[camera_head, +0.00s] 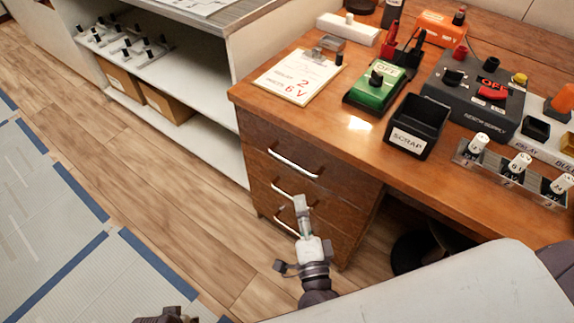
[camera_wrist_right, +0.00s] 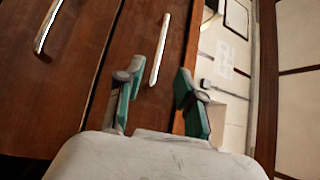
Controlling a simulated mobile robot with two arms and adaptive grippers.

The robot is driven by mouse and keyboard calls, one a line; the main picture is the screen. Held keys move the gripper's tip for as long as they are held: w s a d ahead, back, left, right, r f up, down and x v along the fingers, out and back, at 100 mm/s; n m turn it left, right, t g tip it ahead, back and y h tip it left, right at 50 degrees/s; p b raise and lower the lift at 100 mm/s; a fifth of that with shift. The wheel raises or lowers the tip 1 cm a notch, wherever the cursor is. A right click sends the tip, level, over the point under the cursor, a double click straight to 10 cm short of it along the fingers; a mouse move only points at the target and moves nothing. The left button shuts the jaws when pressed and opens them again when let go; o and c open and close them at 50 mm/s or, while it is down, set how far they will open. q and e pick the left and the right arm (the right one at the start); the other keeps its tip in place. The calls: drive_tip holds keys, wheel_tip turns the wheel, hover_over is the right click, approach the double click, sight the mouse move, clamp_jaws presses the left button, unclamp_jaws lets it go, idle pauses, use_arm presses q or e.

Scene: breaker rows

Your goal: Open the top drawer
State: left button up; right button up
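The wooden desk has a stack of three drawers at its left end, all looking shut. The top drawer (camera_head: 265,143) has a silver bar handle (camera_head: 293,164), with two more handles below it. My right gripper (camera_head: 302,212) is in front of the drawer stack and overlaps the lower drawers in the head view. In the right wrist view the right gripper (camera_wrist_right: 158,95) has its two fingers apart with nothing between the tips. A bar handle (camera_wrist_right: 160,50) lies just beyond them, apart from the fingers. A dark part at the bottom edge looks like my left gripper (camera_head: 165,317), mostly cut off.
On the desktop are a clipboard (camera_head: 297,78), a green box (camera_head: 377,85), a black scrap bin (camera_head: 417,128) and a dark power supply (camera_head: 468,95). A white shelf unit (camera_head: 205,90) stands left of the desk. The wooden floor (camera_head: 180,180) before the drawers is clear.

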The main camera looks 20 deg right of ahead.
sight(292, 162)
drive_tip(key=w, duration=0.4)
drive_tip(key=w+d+r, duration=0.1)
drive_tip(key=w, duration=0.7)
drive_tip(key=shift+d+r, duration=0.2)
drive_tip(key=shift+r, duration=0.05)
drive_tip(key=shift+s, duration=0.1)
clamp_jaws()
